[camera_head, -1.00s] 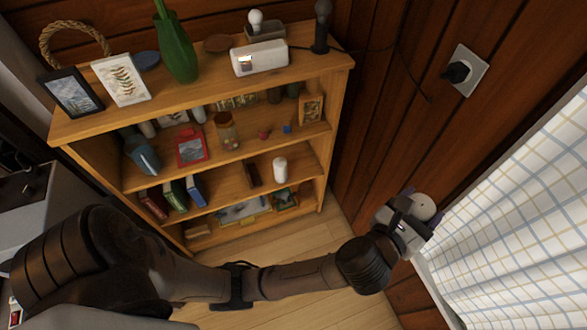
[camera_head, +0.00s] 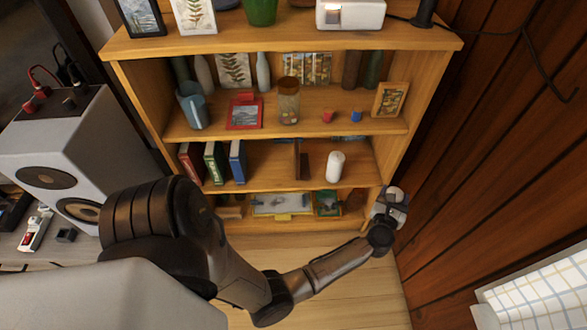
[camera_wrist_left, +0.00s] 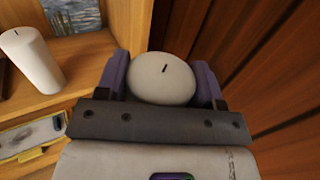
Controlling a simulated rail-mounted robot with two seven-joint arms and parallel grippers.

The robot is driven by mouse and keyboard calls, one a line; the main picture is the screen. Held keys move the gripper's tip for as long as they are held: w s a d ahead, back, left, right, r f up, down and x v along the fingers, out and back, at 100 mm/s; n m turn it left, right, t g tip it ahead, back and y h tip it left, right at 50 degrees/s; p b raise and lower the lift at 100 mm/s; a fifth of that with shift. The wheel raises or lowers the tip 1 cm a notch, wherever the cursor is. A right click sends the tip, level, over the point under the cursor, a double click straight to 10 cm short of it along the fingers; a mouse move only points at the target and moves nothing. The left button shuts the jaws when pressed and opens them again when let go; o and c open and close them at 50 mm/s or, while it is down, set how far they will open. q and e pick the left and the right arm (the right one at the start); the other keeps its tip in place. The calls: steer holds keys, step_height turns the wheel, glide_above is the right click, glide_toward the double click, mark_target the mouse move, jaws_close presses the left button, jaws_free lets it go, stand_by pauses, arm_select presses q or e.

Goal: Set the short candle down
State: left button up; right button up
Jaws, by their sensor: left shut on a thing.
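The short candle (camera_wrist_left: 162,72) is a rounded white piece with a dark wick. It sits between the two purple-grey fingers of my left gripper (camera_wrist_left: 162,88), which is shut on it. In the head view, my left gripper (camera_head: 389,210) is at the right front edge of the bookcase, low down, near the wooden wall. The candle (camera_head: 394,194) shows there as a small white top, partly hidden by the gripper. My right gripper is out of view.
A taller white candle (camera_head: 335,166) stands on a lower shelf of the bookcase (camera_head: 285,184), with bare board around it. It also shows in the left wrist view (camera_wrist_left: 32,60). Books (camera_head: 214,163) stand left on that shelf. The wooden wall (camera_head: 480,150) is close on the right.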

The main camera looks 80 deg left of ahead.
arm_select(q)
steer(key=shift+s+a+f, duration=0.15)
steer(key=shift+a+f, duration=0.1)
steer(key=shift+f, duration=0.35)
steer(key=shift+s+a+f, duration=0.1)
steer(key=shift+a+f, duration=0.15)
steer(key=shift+f, duration=0.35)
steer(key=w+a+b, duration=0.3)
steer(key=a+b, duration=0.2)
steer(key=a, duration=1.5)
steer(key=f+b, duration=0.2)
steer(key=f, duration=0.1)
steer(key=f+b, duration=0.3)
steer(key=shift+s+d+f, duration=0.1)
steer(key=shift+d+f, duration=0.1)
steer(key=shift+f, duration=0.1)
steer(key=shift+a+f+b, duration=0.1)
steer(key=shift+f+b, duration=0.15)
steer(key=shift+b, duration=0.25)
steer(key=shift+s, duration=0.1)
steer(key=shift+f, duration=0.2)
steer(key=o, duration=1.2)
steer(key=shift+c, duration=0.2)
